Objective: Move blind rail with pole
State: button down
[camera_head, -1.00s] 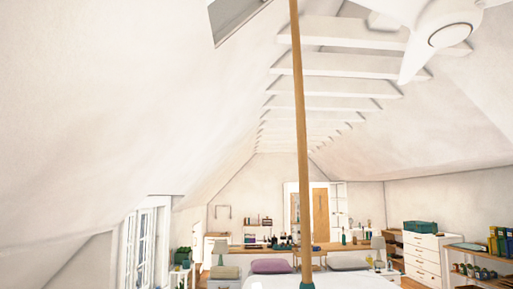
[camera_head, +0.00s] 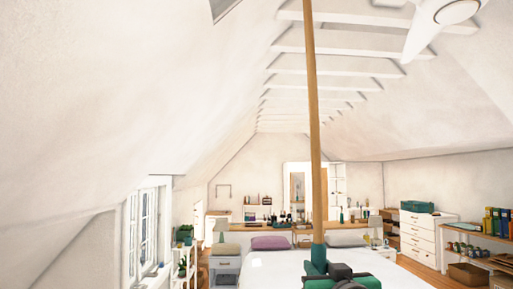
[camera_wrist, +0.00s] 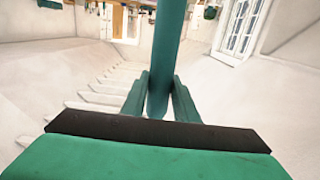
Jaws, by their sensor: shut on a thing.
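A long wooden pole (camera_head: 313,110) stands almost upright in the head view, and its upper end runs out of the top of the picture. Its lower end is a teal handle (camera_head: 319,255), also large in the wrist view (camera_wrist: 171,40). My gripper (camera_wrist: 159,100) is shut on this handle, one finger on each side. A grey-framed skylight (camera_head: 222,9) is cut off at the top edge, in the left slope of the ceiling. The blind rail cannot be made out, and any contact with the pole's tip is hidden.
White ceiling beams (camera_head: 335,44) cross behind the pole, with a ceiling fan (camera_head: 440,20) at upper right. A white bed (camera_head: 270,272) lies low ahead. A window (camera_head: 148,232) is at left; a white dresser (camera_head: 425,238) and shelves (camera_head: 490,245) stand at right.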

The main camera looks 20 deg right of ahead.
jog(key=shift+s+d+r, duration=0.2)
jog(key=shift+d+r, duration=0.45)
jog(key=shift+r, duration=0.05)
jog(key=shift+s+d+r, duration=0.2)
jog(key=shift+d+r, duration=0.45)
jog(key=shift+r, duration=0.05)
jog(key=s+d+r, duration=0.1)
jog(key=d+r, duration=0.3)
jog(key=shift+d, duration=0.15)
dwell(0.4)
jog(key=shift+f, duration=0.15)
dwell(0.8)
